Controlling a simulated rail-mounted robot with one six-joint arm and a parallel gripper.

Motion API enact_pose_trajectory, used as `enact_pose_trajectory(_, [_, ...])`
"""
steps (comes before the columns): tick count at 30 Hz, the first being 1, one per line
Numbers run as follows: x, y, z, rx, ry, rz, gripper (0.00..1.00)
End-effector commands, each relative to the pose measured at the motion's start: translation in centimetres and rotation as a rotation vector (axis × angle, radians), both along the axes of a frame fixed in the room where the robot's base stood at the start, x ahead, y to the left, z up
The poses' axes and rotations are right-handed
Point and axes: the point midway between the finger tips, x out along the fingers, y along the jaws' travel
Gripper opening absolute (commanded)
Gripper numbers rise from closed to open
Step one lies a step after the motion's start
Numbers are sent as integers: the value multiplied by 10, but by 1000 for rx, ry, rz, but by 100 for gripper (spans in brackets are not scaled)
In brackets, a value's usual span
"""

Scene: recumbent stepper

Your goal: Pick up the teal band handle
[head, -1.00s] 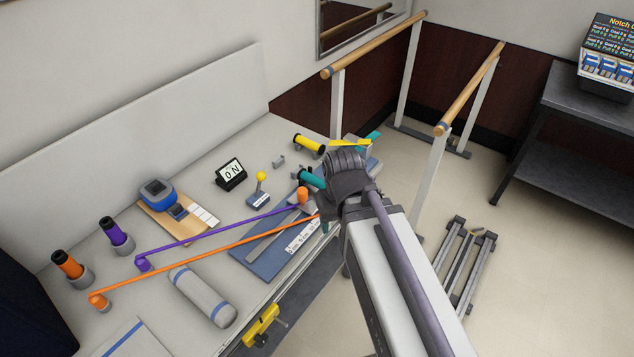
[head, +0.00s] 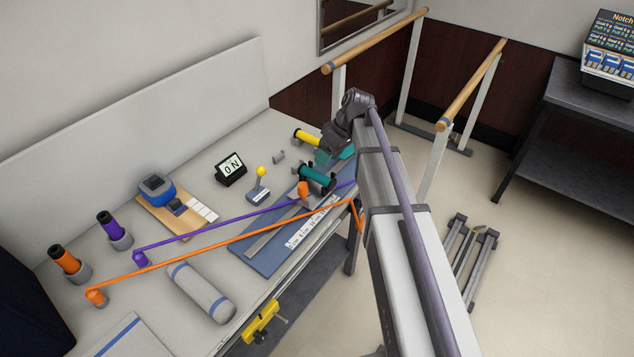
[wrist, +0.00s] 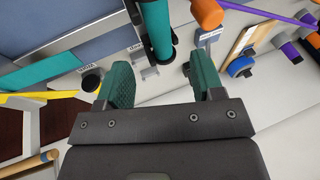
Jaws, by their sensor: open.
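The teal band handle (head: 317,178), a teal cylinder with dark ends, lies at the far right part of the table, just behind the orange peg. My gripper (head: 328,146) is above and beyond it in the head view, its fingertips hard to make out. In the wrist view my gripper (wrist: 159,62) is open and empty, with green-padded fingers. The teal band handle (wrist: 156,28) shows ahead of the fingers, roughly in line with the gap. I cannot tell how far it is from the fingertips. A flat teal band (wrist: 45,70) is at the left there.
A yellow handle (head: 306,139) lies behind the teal one. The orange peg (head: 303,190) stands in front, with purple (head: 220,228) and orange (head: 230,241) bands stretched nearby. A yellow-knobbed stand (head: 259,184) and timer (head: 231,169) are to the left. Parallel bars (head: 373,41) stand behind.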

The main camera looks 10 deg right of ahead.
Motion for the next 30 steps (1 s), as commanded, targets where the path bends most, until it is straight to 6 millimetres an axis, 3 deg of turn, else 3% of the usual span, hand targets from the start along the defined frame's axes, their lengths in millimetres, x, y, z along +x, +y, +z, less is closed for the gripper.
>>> enact_pose_trajectory(1, [0, 5, -21, 0, 0, 1, 61])
enact_pose_trajectory(8, [1, 12, -28, -1, 0, 0, 61])
enact_pose_trajectory(16, [2, 28, -75, -1, 0, 0, 61])
enact_pose_trajectory(24, [2, 30, -73, -1, 1, -1, 60])
enact_pose_trajectory(30, [2, 30, -73, -1, 1, -1, 41])
